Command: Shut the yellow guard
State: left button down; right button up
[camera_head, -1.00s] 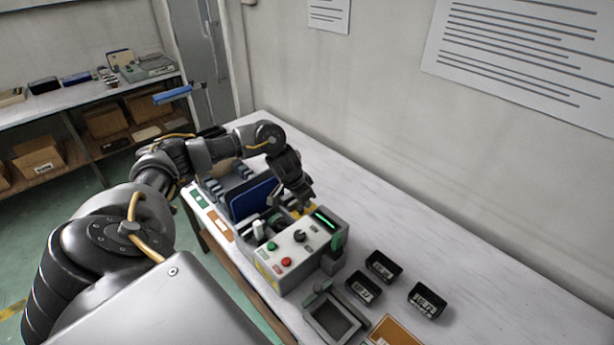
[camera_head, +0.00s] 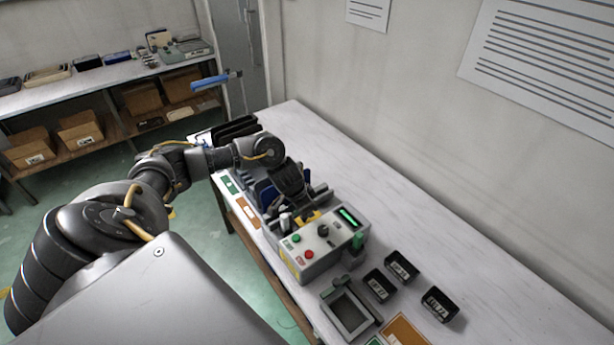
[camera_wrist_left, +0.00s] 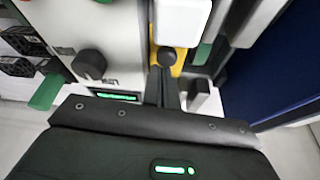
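The yellow guard (camera_head: 309,217) is a small yellow piece at the back edge of the grey control box (camera_head: 312,266). In the left wrist view a yellow strip (camera_wrist_left: 157,62) with a dark round knob (camera_wrist_left: 167,57) shows just beyond my fingers. My left gripper (camera_head: 304,205) is over the back of the box, close to the guard. Its slim dark fingers look pressed together in the left wrist view (camera_wrist_left: 164,85), with nothing seen between them. I cannot tell whether the tips touch the guard. Part of the guard is hidden by the gripper. My right gripper is not in view.
The box carries a green button (camera_head: 296,238), a red button (camera_head: 309,254), a dark knob (camera_head: 323,230) and a lit green display (camera_head: 349,216). Black bins (camera_head: 401,267) and a grey frame (camera_head: 346,311) lie nearby. The table's right side (camera_head: 420,215) is clear.

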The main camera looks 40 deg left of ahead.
pick_arm(q)
jog(key=shift+s+a+r, duration=0.15)
jog(key=shift+a+r, duration=0.05)
jog(key=shift+r, duration=0.2)
jog(key=v, duration=1)
jog(key=shift+d, duration=0.2)
